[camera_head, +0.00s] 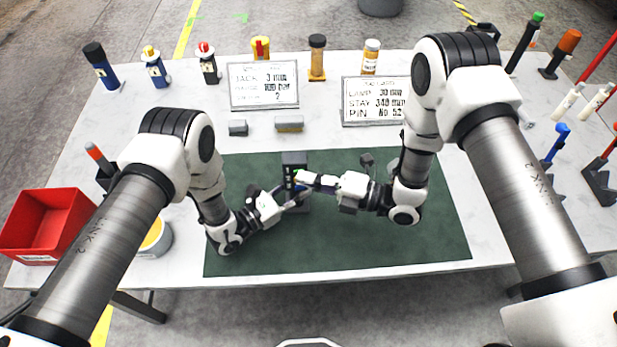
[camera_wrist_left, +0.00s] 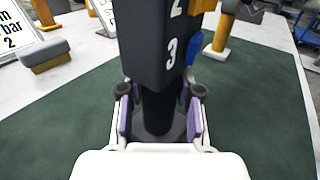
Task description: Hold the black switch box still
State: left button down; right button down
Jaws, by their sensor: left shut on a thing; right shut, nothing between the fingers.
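The black switch box (camera_head: 294,158) stands upright on the green mat, in the middle of the table. The left wrist view shows it close up (camera_wrist_left: 152,50), with white numerals 2 and 3 and a blue part on its right side. Below the box is a dark round post (camera_wrist_left: 158,110) on a base. My left gripper (camera_wrist_left: 160,105) has its purple pads on either side of this post and is shut on it; the head view also shows this gripper (camera_head: 300,197) low at the box. My right gripper (camera_head: 301,180) is shut and empty, its tips close in front of the box; contact is unclear.
Two sign boards (camera_head: 263,86) (camera_head: 373,100) stand behind the mat, with two small grey blocks (camera_head: 238,128) (camera_head: 289,123) near them. Several coloured-top posts line the table edges. A red bin (camera_head: 42,225) is at the left. The mat's front (camera_head: 340,250) is clear.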

jog(key=shift+w+a, duration=0.15)
jog(key=shift+w, duration=0.05)
jog(key=s+d, duration=0.7)
jog(key=s, duration=0.4)
jog(key=shift+d, duration=0.25)
pick_arm(q)
jog(key=c, duration=0.7)
grip_release()
pick_arm(e)
jog(key=shift+w, duration=0.1)
